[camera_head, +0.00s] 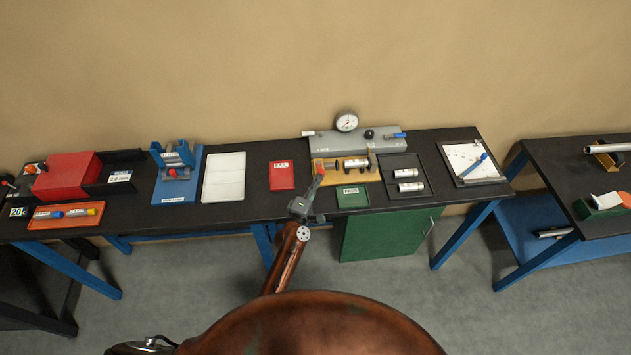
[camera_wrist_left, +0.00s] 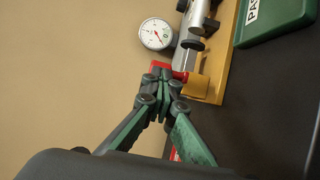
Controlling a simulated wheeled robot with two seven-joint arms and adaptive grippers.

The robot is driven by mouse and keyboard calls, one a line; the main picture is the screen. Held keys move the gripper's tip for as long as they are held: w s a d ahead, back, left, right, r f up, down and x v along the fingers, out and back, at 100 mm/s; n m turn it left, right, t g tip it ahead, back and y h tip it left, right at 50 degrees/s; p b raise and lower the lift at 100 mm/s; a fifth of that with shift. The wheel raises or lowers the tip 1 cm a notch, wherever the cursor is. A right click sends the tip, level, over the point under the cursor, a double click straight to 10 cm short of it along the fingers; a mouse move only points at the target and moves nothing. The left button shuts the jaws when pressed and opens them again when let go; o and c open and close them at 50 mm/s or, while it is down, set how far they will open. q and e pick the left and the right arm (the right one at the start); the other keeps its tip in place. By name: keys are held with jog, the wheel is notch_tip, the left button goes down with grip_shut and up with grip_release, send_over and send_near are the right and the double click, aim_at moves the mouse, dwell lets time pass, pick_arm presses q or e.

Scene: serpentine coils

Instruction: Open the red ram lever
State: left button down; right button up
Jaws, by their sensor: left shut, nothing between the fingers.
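The red ram lever (camera_head: 320,168) stands at the left end of the yellow-based fixture (camera_head: 335,180) on the black workbench. In the left wrist view the red lever (camera_wrist_left: 180,75) shows just beyond my fingertips, partly hidden by them. My left gripper (camera_head: 315,187) is shut and empty, reaching in from the near side with its tips close to the lever. It also shows in the left wrist view (camera_wrist_left: 162,76), its fingers together. I cannot tell whether the tips touch the lever. My right gripper is not in view.
A grey test unit with a round gauge (camera_head: 347,121) stands behind the fixture. A green tray (camera_head: 352,205) lies in front, a red tray (camera_head: 282,183) to the left, and a black tray with metal cylinders (camera_head: 425,190) to the right. A wall closes off the back.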

pick_arm(q)
jog(key=v, duration=0.7)
jog(key=shift+s, duration=0.2)
